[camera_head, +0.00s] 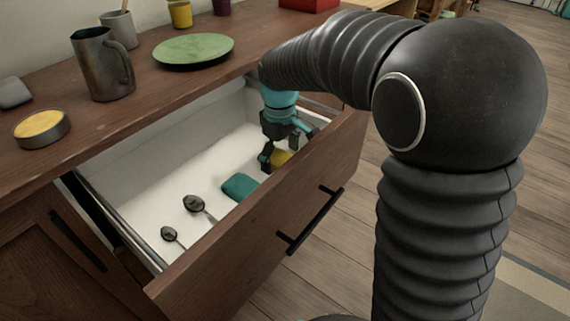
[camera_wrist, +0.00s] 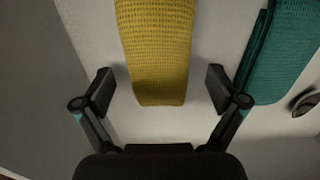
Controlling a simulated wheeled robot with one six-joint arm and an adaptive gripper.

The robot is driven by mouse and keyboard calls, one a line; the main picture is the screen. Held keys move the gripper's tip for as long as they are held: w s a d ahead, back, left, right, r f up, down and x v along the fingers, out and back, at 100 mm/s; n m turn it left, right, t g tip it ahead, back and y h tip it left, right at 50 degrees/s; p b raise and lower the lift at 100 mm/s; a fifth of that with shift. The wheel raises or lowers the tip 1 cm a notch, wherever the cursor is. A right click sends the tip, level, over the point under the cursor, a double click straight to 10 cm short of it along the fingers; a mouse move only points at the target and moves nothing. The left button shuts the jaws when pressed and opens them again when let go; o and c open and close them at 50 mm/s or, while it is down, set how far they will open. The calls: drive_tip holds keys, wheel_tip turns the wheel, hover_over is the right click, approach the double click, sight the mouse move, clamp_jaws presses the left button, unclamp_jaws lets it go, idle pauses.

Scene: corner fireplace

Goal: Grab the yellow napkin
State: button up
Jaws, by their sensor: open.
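The yellow napkin (camera_wrist: 157,50) lies folded on the white drawer floor. In the wrist view it runs from the top edge down between my fingers. In the head view only a small part of the yellow napkin (camera_head: 281,158) shows beside my gripper, the rest hidden behind the fingers and the drawer front. My gripper (camera_wrist: 158,90) is open, with one finger on each side of the napkin's near end and a gap on both sides. In the head view my gripper (camera_head: 283,152) reaches down into the open drawer.
A teal napkin (camera_head: 240,187) lies close beside the yellow one, with two dark spoons (camera_head: 195,204) farther left. The drawer front (camera_head: 270,235) stands close to my gripper. On the counter above are a green plate (camera_head: 193,50), a mug (camera_head: 103,65) and a round yellow-topped tin (camera_head: 41,127).

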drive_tip(key=shift+f, duration=0.15)
drive_tip(key=c, duration=1.1)
drive_tip(key=shift+c, duration=0.2)
